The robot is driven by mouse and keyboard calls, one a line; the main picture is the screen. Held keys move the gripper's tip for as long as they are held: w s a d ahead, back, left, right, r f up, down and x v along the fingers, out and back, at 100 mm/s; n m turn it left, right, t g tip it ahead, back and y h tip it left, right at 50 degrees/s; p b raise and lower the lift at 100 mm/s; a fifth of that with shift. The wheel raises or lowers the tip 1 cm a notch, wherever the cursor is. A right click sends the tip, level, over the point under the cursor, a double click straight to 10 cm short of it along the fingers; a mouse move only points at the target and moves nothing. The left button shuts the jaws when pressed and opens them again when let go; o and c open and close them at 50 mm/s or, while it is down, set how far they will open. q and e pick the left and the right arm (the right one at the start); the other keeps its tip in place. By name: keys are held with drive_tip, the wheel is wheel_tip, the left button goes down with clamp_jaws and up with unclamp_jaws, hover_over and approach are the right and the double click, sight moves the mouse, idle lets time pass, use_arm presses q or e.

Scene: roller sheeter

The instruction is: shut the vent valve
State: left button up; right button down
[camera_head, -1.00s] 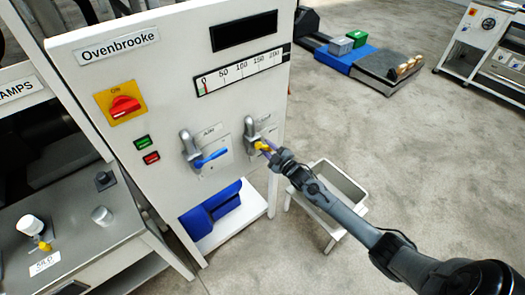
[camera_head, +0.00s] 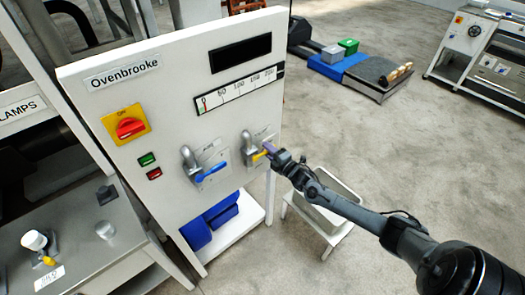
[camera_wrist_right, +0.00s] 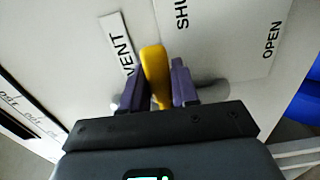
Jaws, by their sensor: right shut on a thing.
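The vent valve has a yellow lever (camera_head: 260,155) on a grey body (camera_head: 249,146), at the right of the white Ovenbrooke panel. My right gripper (camera_head: 271,150) is at this lever, its arm coming in from the lower right. In the right wrist view the yellow lever (camera_wrist_right: 155,70) stands between the purple fingers (camera_wrist_right: 157,88), which are shut on it. The VENT label (camera_wrist_right: 120,45) and a plate with the words SHUT and OPEN (camera_wrist_right: 225,35) show beyond the fingers. The valve's pivot is largely hidden there. My left gripper is not in view.
A similar valve with a blue lever (camera_head: 210,169) is just left of the vent valve. A red knob (camera_head: 129,127) and green and red buttons are further left. A white bin on a stand (camera_head: 335,205) is below my right arm. Open floor lies to the right.

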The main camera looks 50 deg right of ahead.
drive_tip(key=shift+r, duration=0.25)
idle(0.3)
drive_tip(key=c, duration=0.9)
unclamp_jaws()
drive_tip(key=shift+c, duration=0.2)
drive_tip(key=shift+s+f, duration=0.1)
drive_tip(key=s+a+p, duration=0.1)
drive_tip(key=s, duration=0.9)
drive_tip(key=shift+s+a, duration=0.25)
drive_tip(key=shift+a, duration=0.05)
